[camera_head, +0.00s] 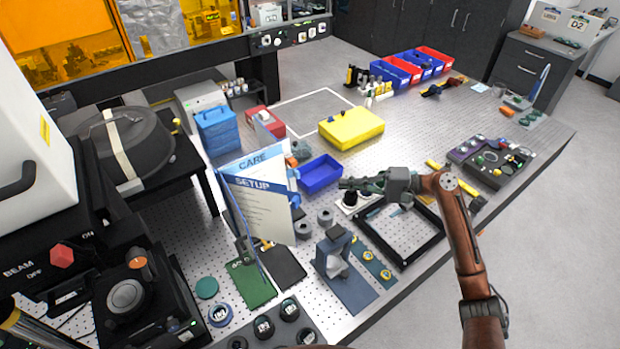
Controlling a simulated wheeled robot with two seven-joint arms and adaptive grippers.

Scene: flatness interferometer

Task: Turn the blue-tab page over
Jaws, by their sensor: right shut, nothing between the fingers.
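An upright flip booklet stands on the perforated bench, with a white page headed SETUP (266,212) in front. A page with a light-blue CARE heading (252,161) shows behind and above it. Small blue tabs (295,201) stick out at the right edge of the pages. My right gripper (343,184) is shut and empty, to the right of the tabs and apart from them, pointing left toward the booklet. It is above the bench near a blue bin. My left gripper is not in view.
A blue bin (320,173) lies behind the right gripper, and a black-framed plate (399,233) lies under my right arm. A grey-blue stand (333,252) is in front. A yellow box (352,128) and a blue case (215,131) stand farther back. The bench's right part has free room.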

